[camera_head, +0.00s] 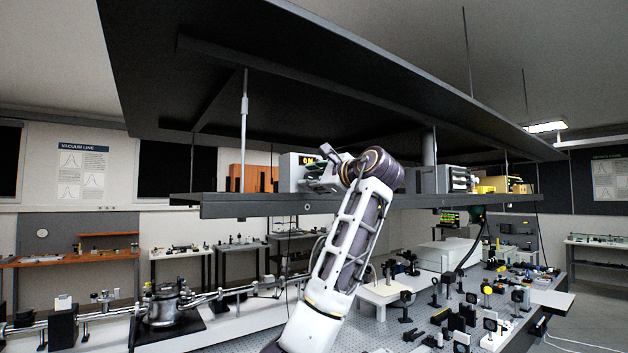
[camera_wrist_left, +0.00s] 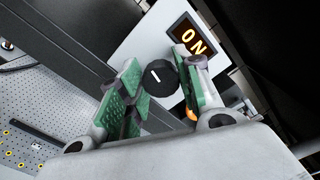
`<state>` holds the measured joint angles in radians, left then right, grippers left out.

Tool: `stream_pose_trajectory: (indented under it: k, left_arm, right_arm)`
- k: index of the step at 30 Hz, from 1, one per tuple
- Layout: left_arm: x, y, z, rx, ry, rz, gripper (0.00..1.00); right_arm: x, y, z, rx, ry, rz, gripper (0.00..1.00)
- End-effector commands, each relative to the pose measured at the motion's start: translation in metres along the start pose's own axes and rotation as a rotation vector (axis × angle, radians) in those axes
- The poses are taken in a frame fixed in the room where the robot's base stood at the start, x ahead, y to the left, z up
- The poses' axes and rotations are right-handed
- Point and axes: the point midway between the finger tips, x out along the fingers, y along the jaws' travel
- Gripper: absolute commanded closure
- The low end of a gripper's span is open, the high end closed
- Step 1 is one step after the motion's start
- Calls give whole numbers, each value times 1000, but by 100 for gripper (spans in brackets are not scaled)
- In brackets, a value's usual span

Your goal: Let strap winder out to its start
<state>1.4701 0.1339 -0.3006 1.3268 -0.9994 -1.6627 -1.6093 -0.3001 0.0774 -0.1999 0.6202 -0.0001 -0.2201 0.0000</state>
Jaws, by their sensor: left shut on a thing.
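A white box (camera_head: 291,176) with a lit "ON" sign stands on the hanging shelf; it also shows in the left wrist view (camera_wrist_left: 150,38). A round black knob (camera_wrist_left: 159,77) with a short white mark is on its face. My left gripper (camera_head: 318,177) reaches up to the box front. In the left wrist view my left gripper's green-padded fingers (camera_wrist_left: 160,92) are on either side of the knob, shut on it. An orange part (camera_wrist_left: 192,113) shows by the right finger. I cannot tell whether this knob is the strap winder. My right gripper is not in view.
The hanging shelf (camera_head: 450,204) also holds a brown block (camera_head: 250,178), a grey instrument (camera_head: 456,179) and yellow units (camera_head: 500,184). A dark canopy (camera_head: 330,70) hangs above. Below, the optics table (camera_head: 425,322) is crowded with mounts; a metal vacuum line (camera_head: 165,303) runs at left.

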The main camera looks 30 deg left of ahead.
Motion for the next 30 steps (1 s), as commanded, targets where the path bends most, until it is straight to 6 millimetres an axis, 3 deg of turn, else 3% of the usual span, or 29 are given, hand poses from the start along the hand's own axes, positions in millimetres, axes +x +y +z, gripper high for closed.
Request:
stream_pose_trajectory:
  k: [30]
  left_arm:
    - [0, 5, -3, -803, 0, 4, 90]
  right_arm:
    - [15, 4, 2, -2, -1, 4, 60]
